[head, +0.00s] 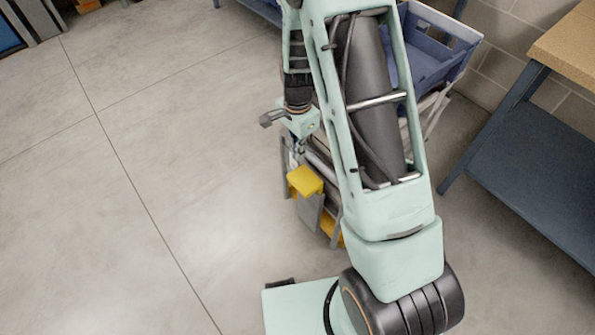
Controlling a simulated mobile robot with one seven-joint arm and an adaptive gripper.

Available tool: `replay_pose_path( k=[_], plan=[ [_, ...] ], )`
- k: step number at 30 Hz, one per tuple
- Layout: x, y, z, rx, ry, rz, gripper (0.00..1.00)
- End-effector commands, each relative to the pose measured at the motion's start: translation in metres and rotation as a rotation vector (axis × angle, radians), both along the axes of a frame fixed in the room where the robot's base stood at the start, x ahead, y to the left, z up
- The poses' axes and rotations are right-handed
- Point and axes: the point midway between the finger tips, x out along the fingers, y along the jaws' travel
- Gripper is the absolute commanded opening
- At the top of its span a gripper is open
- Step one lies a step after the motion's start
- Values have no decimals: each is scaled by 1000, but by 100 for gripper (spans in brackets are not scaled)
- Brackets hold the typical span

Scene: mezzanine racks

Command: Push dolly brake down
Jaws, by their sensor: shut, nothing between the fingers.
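The brake is probably the yellow block (305,181) on a grey bracket at the low end of the dolly. A second yellow piece (330,226) shows lower down, partly behind my arm. The dolly's pale frame (437,112) shows to the right of my arm; most of the dolly is hidden behind the arm. My gripper (300,158) points down just above the yellow block. It is shut and empty. I cannot tell whether its tips touch the block.
A blue crate (465,38) stands at the top right, partly behind my arm. A bench with a wooden top (570,48) and a blue lower shelf (540,165) is on the right. The concrete floor (150,180) on the left is clear.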

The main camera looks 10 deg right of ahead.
Motion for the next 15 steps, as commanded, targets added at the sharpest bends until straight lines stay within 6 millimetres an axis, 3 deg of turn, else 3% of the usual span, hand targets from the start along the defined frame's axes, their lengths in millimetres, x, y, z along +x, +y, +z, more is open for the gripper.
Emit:
replay_pose_path(
  k=[5, 15],
  plan=[
    [-1, 0, -24, -1, 3, 0, 0],
    [-1, 0, -97, 0, 4, 1, 0]
  ],
)
